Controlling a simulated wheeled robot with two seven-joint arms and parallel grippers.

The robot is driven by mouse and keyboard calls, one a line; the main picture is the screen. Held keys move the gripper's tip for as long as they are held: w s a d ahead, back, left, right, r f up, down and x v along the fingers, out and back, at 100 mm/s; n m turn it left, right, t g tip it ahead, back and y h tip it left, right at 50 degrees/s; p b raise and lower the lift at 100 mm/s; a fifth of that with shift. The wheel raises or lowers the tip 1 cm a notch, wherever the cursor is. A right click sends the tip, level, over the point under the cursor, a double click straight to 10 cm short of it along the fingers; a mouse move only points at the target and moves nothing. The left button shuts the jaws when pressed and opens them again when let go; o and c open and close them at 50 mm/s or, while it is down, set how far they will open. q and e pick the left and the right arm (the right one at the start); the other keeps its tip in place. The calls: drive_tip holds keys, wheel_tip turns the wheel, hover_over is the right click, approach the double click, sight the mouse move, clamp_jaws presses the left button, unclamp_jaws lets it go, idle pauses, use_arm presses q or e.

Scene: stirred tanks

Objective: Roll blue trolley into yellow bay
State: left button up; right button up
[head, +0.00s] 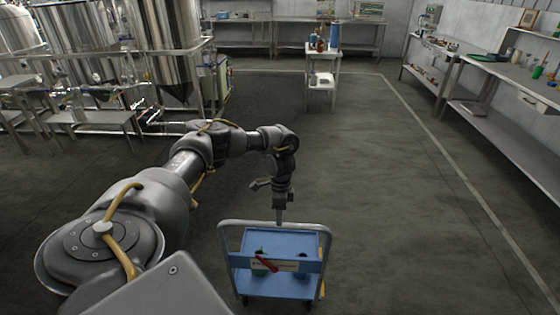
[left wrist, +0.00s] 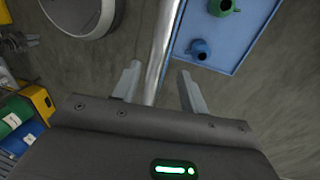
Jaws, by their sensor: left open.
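The blue trolley (head: 290,243) stands on the grey floor at the bottom middle of the head view, with a grey tubular handle (head: 322,229). My left gripper (head: 280,216) points down at the middle of the handle's top bar. In the left wrist view my left gripper (left wrist: 158,85) is open, and the metal handle bar (left wrist: 162,40) passes between its two fingers without being clamped. The trolley's blue deck (left wrist: 248,40) shows beyond, carrying a green item (left wrist: 222,7) and a blue item (left wrist: 200,49). No yellow bay is clearly visible. My right gripper is out of view.
Steel tanks (head: 85,40) and low metal stands (head: 95,118) line the left. A small white cart (head: 322,80) stands at the back. Workbenches (head: 500,130) run along the right wall. A pale floor line (head: 440,150) borders the open floor in the middle.

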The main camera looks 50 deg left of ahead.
use_arm(q)
wheel_tip(320, 180, up, 8)
drive_tip(key=w+a, duration=0.1)
drive_tip(key=shift+w, duration=0.15)
idle(0.5)
